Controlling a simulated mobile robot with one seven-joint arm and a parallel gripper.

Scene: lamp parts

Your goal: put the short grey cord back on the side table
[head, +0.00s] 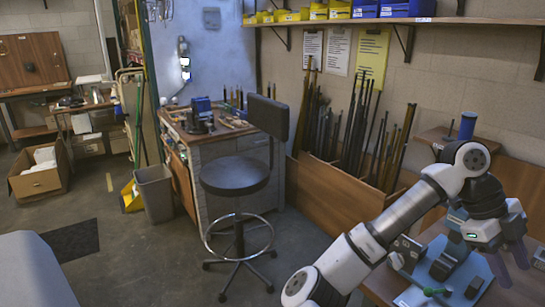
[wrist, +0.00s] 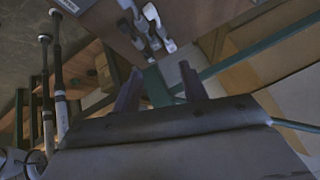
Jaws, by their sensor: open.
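I cannot make out a short grey cord for certain in either view. My gripper (head: 508,258) is at the right of the head view, pointing down over a wooden table (head: 435,238) at the lower right. In the wrist view my gripper (wrist: 160,88) has its two dark fingers apart, with nothing held between them. A teal strip shows beyond the gap. Several small grey-and-white pieces (wrist: 152,28) lie on a brown surface past the fingertips; I cannot tell what they are. I cannot tell which surface is the side table.
The lower-right table bears a blue base (head: 432,270) with dark machine parts and a green-handled item (head: 436,292). A blue cylinder (head: 467,126) stands on a small wooden surface behind my arm. A black stool (head: 235,177) and a workbench (head: 215,130) stand left; open floor lies farther left.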

